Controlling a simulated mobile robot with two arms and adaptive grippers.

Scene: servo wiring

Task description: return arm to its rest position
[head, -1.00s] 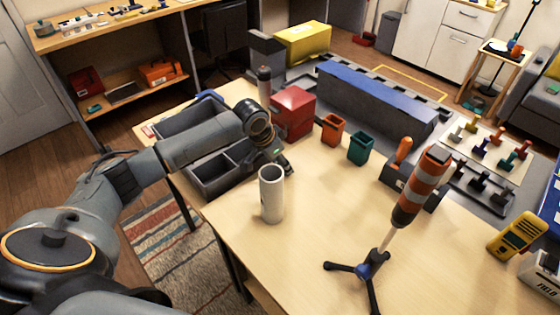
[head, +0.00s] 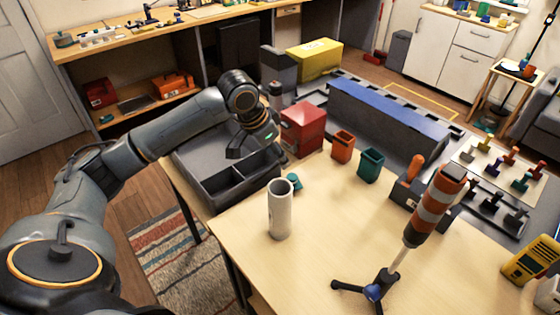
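My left arm comes in from the left and bends at a raised elbow. Its gripper (head: 277,156) points down above the right end of the grey compartment tray (head: 205,191), near the red box. The fingers are small and partly hidden, so I cannot tell whether they are open or shut. A small teal piece (head: 295,182) lies on the table just behind the white upright tube (head: 280,210), apart from the gripper. My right gripper is not in view.
A red box (head: 303,127), an orange cup (head: 342,146) and a teal cup (head: 370,165) stand right of the gripper. A striped orange-and-grey pole on a tripod (head: 433,207) stands front right. The table front (head: 325,240) is mostly clear.

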